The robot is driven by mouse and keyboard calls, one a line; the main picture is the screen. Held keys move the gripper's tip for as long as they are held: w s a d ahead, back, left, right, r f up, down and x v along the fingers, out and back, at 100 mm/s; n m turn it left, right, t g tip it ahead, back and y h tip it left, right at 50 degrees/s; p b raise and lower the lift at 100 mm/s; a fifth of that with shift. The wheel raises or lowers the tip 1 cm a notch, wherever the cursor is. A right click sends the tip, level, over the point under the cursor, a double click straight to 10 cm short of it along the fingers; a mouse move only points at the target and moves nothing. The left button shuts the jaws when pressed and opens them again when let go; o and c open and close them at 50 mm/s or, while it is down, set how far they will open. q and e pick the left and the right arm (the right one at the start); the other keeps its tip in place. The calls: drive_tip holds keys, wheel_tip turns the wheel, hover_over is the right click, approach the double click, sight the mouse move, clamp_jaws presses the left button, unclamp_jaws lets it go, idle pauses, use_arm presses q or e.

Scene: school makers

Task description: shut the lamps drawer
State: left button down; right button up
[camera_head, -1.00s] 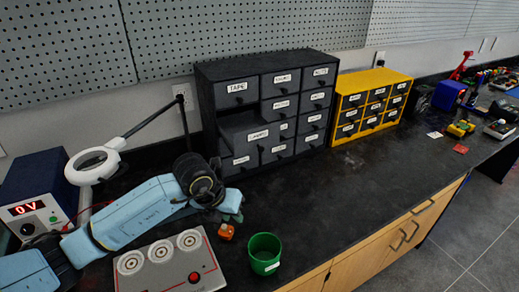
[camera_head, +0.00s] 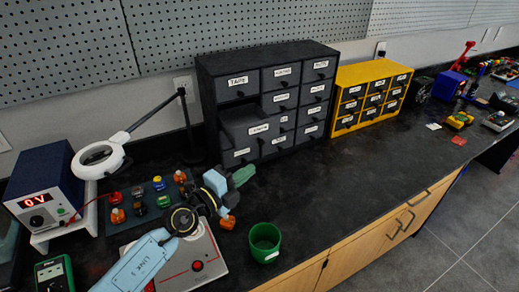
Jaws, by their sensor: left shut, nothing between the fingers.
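The lamps drawer (camera_head: 254,132) juts out of the dark grey drawer cabinet (camera_head: 208,98), in its left column below the TAPE drawer. It stands open, with its hollow top showing. My left gripper (camera_head: 243,176) is shut and empty, in front of the cabinet's lower left part and below the open drawer in the picture. It looks apart from the drawer front. My right gripper is not in view.
A yellow drawer cabinet (camera_head: 339,101) stands to the right. A green cup (camera_head: 264,240) and a grey box with a red button (camera_head: 204,276) are near the front. A magnifier lamp (camera_head: 99,158) and power supply (camera_head: 40,190) are left.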

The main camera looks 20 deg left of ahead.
use_arm(q)
drive_tip(key=w+b, duration=0.2)
drive_tip(key=w, duration=0.8)
drive_tip(key=shift+b, duration=0.3)
drive_tip(key=shift+a, duration=0.1)
